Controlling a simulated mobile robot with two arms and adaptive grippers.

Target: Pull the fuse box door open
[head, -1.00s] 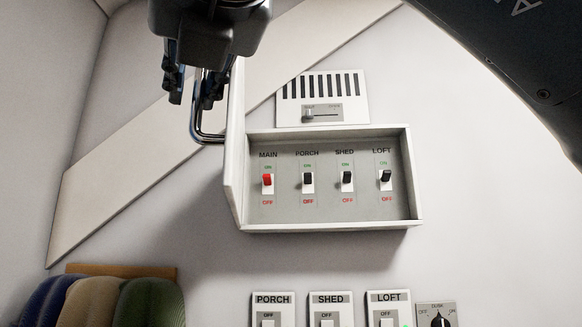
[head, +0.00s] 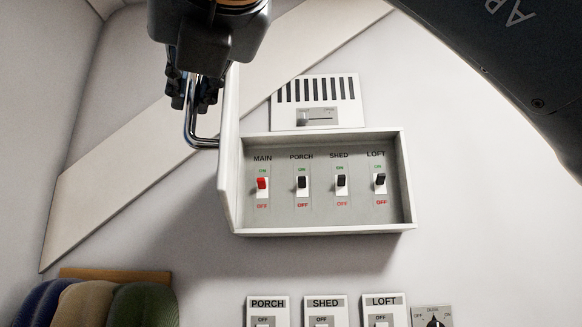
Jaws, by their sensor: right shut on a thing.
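The fuse box (head: 409,190) is on the wall at the middle of the head view. Its door (head: 229,165) stands open at the left side, seen nearly edge-on. Inside are a red MAIN switch (head: 262,184) and black PORCH (head: 302,183), SHED (head: 341,181) and LOFT (head: 380,180) switches. A bent metal handle (head: 190,128) sticks out to the left of the door. My right gripper (head: 194,98) reaches down from the top and is shut on the handle. My left gripper is not in view.
A slotted vent (head: 345,113) with a slider sits just above the box. Below are PORCH, SHED and LOFT switch plates (head: 325,302) and a rotary dial (head: 433,320). Rolled cloths (head: 145,305) hang at the lower left. A slanted board (head: 110,200) crosses the wall behind the door.

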